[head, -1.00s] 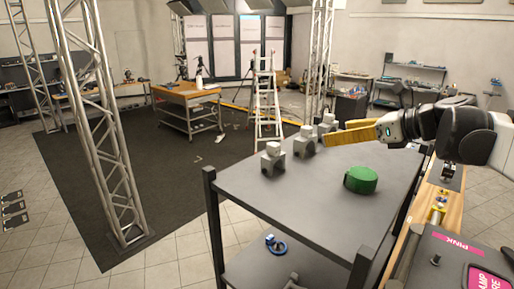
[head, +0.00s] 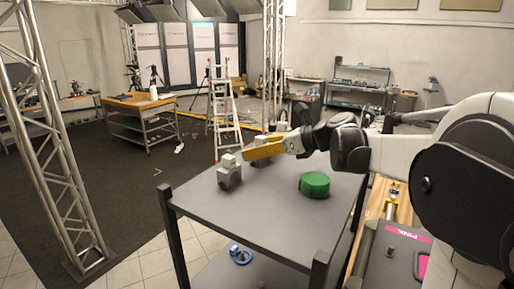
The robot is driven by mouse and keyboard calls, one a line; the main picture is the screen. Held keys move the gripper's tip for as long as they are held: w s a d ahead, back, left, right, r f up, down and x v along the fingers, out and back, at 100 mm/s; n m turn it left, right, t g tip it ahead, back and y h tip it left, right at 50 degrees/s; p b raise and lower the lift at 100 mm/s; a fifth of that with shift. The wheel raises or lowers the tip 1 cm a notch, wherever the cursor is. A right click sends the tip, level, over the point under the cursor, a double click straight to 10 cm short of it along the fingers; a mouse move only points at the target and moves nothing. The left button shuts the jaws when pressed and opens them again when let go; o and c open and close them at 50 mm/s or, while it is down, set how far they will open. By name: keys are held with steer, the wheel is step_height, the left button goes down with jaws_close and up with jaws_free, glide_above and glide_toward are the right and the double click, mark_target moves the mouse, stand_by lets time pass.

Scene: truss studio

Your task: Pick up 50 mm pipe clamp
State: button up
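Several grey block-like pieces that look like pipe clamps stand on the dark table (head: 250,222). The nearest grey clamp (head: 229,173) stands upright near the table's left edge and is fully in view. At least one more stands behind it, mostly hidden by my gripper; I cannot tell their sizes. My gripper (head: 247,156), with yellow fingers, reaches in from the right over the table's far part. Its fingertips show just right of the nearest clamp's top; contact is not clear. The fingers overlap in this view, so their opening is not visible.
A green round object (head: 314,184) sits on the table right of the clamps. A blue ring-shaped part (head: 240,255) lies on the shelf below. A wooden bench with a pink-labelled case (head: 400,250) adjoins at right. The table's front middle is clear.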

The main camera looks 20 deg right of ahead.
steer(key=shift+d, duration=0.1)
steer(key=shift+c, duration=1)
steer(key=c, duration=1.2)
steer(key=shift+r, duration=0.1)
steer(key=shift+c, duration=0.2)
